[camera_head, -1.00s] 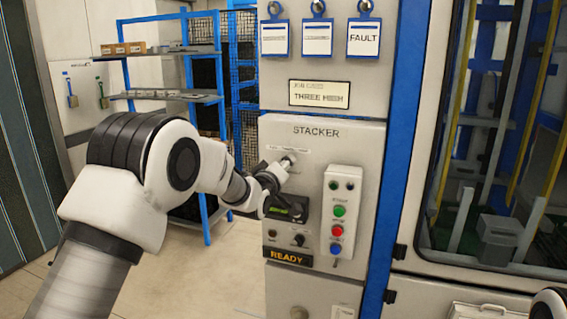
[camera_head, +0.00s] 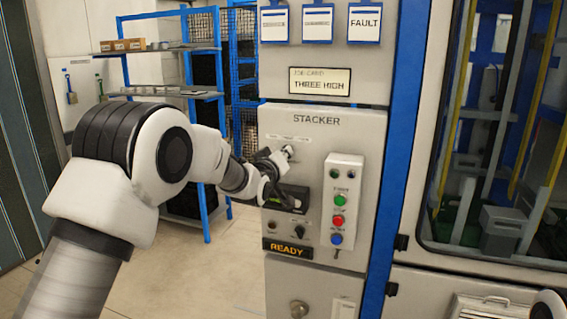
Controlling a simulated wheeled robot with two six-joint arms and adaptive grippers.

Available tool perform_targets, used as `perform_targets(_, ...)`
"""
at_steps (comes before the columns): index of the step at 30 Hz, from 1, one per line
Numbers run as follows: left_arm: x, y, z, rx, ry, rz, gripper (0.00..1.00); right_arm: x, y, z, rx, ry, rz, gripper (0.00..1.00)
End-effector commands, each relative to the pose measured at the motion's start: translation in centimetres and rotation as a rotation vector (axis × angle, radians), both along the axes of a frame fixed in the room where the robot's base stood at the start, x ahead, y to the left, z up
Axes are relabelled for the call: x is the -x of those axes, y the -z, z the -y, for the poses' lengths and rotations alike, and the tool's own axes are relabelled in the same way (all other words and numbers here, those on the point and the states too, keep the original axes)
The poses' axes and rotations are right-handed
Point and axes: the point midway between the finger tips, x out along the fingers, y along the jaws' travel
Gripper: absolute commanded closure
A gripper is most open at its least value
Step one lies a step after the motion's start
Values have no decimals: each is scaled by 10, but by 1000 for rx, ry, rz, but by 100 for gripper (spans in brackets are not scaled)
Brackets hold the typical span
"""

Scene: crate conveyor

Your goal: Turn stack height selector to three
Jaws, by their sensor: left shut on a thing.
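The grey STACKER panel (camera_head: 345,128) stands in the middle of the view, with a small label row under its title. The selector knob (camera_head: 289,152) sits just below that row, at the panel's upper left. My left gripper (camera_head: 283,158) is shut on the knob and hides most of it, so I cannot read its setting. A job card (camera_head: 320,82) above the panel reads THREE HIGH. My right gripper is out of view.
A button box (camera_head: 342,200) with green, red and blue buttons is right of my gripper. A dark display (camera_head: 290,198) is just below the gripper, above a READY sign (camera_head: 287,248). A blue post (camera_head: 403,130) and glazed enclosure stand right. Blue shelving (camera_head: 170,90) stands behind left.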

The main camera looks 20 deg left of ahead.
Motion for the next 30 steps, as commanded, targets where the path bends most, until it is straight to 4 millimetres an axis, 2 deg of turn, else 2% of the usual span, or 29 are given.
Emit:
perform_targets(1,0,6,0,-36,0,3,100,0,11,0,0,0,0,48)
perform_targets(3,0,5,0,-96,0,6,100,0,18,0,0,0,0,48)
perform_targets(12,0,4,0,-341,-1,13,100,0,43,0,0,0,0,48)
perform_targets(21,0,2,0,-496,0,16,100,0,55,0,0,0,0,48)
perform_targets(30,0,1,0,-541,0,18,100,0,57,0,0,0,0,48)
